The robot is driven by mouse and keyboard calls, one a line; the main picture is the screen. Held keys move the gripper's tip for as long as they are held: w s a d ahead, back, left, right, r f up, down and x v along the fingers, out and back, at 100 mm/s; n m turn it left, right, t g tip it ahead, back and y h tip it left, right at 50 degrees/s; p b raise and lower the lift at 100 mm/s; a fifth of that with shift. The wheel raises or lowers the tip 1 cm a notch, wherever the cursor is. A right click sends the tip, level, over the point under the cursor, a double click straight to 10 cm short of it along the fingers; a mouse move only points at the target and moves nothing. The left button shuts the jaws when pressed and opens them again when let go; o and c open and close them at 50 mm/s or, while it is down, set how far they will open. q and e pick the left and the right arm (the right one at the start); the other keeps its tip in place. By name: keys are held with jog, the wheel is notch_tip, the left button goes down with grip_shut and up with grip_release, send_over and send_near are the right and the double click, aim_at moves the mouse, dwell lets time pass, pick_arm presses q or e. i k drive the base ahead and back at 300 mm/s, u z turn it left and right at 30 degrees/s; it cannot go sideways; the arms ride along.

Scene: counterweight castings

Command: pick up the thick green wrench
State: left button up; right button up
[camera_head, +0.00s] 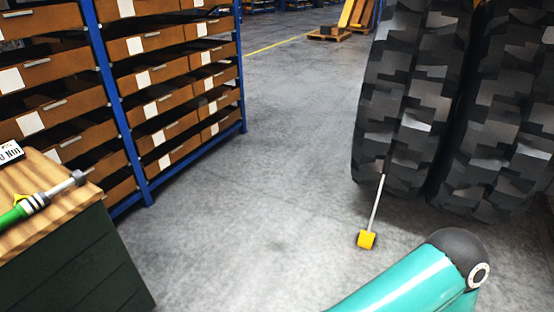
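A thick green wrench (40,202) lies on the wooden top of a workbench (62,226) at the left edge. Its green handle is at the lower left and is cut off by the picture's edge. Its grey metal end points up and right, reaching the bench's right edge. A teal arm link of mine with a dark rounded joint shows at the bottom right. Neither of my grippers is in view.
A blue-framed shelf (115,95) with brown bins stands behind the bench. Large black tyres (410,110) stand at the right. A yellow-headed tool (366,240) leans against one tyre. A pallet (329,34) lies far back.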

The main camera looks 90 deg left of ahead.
aim_at(36, 202)
jog(key=z, duration=0.35)
jog(key=i, duration=0.3)
jog(key=u, duration=3)
jog(key=i, duration=0.3)
jog(key=u, duration=1.7)
jog(key=k, duration=0.6)
jog(key=u, duration=0.45)
jog(key=i, duration=1.6)
jog(key=z, duration=0.4)
